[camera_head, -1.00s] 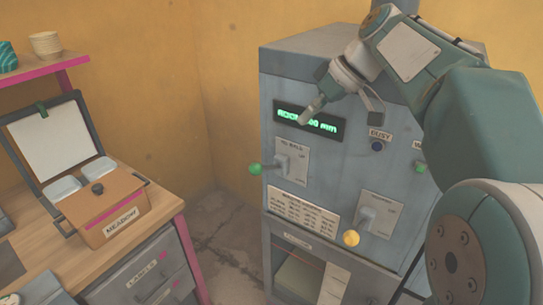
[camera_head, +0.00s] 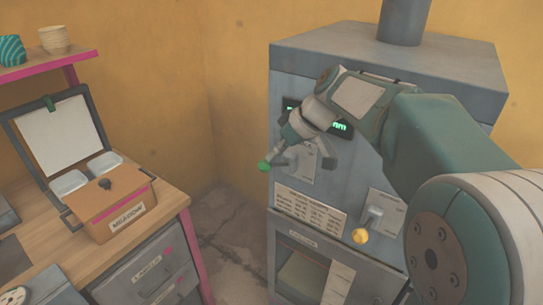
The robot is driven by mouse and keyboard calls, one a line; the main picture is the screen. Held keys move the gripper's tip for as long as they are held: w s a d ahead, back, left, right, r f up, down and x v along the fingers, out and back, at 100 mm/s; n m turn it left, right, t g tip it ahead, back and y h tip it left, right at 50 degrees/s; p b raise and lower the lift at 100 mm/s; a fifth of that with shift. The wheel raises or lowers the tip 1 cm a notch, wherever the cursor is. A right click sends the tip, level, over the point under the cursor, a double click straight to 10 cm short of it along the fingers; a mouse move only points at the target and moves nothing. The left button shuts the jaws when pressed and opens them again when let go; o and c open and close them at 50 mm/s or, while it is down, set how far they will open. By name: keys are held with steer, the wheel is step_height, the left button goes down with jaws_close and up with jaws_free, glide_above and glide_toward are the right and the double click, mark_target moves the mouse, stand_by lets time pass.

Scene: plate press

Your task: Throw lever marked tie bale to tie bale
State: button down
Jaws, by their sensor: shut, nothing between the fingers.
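The grey press (camera_head: 345,205) stands at the right. Its upper lever has a green ball knob (camera_head: 264,166) that sticks out to the left of its light plate (camera_head: 326,164). My arm hides much of this plate and its label, so the lever's marking cannot be read. My gripper (camera_head: 272,158) is shut and empty, pointing down and left right at the green knob. I cannot tell whether the fingers touch the knob or are just in front of it.
A second lever with a yellow knob (camera_head: 360,236) is lower right on the press. A text placard (camera_head: 310,208) sits between the levers. My arm partly covers the green display (camera_head: 340,126). A wooden desk (camera_head: 165,212) with a brown box (camera_head: 110,207) is at left.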

steer(key=shift+w+d+f, duration=0.1)
steer(key=shift+d+f, duration=0.1)
steer(key=shift+f, duration=0.2)
steer(key=shift+a, duration=0.15)
steer(key=shift+s+a+f+n+t+h, duration=0.35)
steer(key=shift+s+a+f+t, duration=0.2)
steer(key=shift+f, duration=0.2)
step_height(320, 180, down, 9)
steer(key=s+a+n+t+h, duration=0.1)
steer(key=s+t+h, duration=0.1)
steer(key=t+h, duration=0.1)
steer(key=shift+t, duration=0.25)
